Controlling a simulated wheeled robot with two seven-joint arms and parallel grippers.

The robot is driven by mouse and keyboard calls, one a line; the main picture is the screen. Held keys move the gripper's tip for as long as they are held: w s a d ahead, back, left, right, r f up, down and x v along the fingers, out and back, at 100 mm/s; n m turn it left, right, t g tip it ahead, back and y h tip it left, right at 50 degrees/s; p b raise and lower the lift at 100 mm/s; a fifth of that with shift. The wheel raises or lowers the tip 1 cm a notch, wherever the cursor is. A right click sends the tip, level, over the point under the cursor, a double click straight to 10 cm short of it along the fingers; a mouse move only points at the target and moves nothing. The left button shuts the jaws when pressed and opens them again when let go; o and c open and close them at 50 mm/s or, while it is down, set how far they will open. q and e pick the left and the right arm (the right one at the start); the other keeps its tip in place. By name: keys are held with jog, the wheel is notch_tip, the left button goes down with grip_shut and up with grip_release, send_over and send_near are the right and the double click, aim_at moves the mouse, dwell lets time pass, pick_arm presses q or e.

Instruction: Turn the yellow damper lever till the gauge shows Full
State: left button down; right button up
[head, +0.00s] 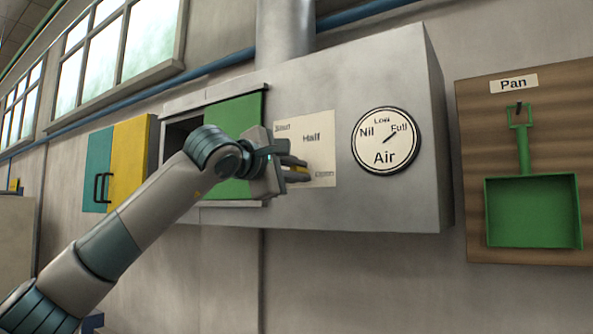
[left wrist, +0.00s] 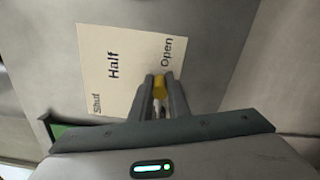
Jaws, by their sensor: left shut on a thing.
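The yellow damper lever (left wrist: 160,84) shows as a small yellow piece between the fingers in the left wrist view, near the word Open on the plate. My left gripper (left wrist: 160,92) is shut on it; its fingers (head: 298,168) hide most of the lever in the head view. The pale plate (head: 318,160) behind it reads Shut, Half and Open. The round gauge (head: 385,155) marked Air has Nil, Low and Full on its dial. Its needle points up and right, toward Full. My right gripper is not in view.
The plate and gauge are on a grey metal box (head: 350,90) with a green door (head: 236,115) beside a dark opening. A green pan (head: 533,212) hangs on a wooden board (head: 470,150) at the right. A teal and yellow cabinet (head: 130,160) is at the left.

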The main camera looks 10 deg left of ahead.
pick_arm(q)
jog(key=shift+f+m, duration=0.4)
jog(key=shift+m, duration=0.1)
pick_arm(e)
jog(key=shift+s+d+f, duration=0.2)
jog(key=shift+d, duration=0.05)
pick_arm(q)
jog(key=shift+d+f, duration=0.1)
jog(key=c, duration=1.7)
grip_release()
jog(key=shift+s, duration=0.1)
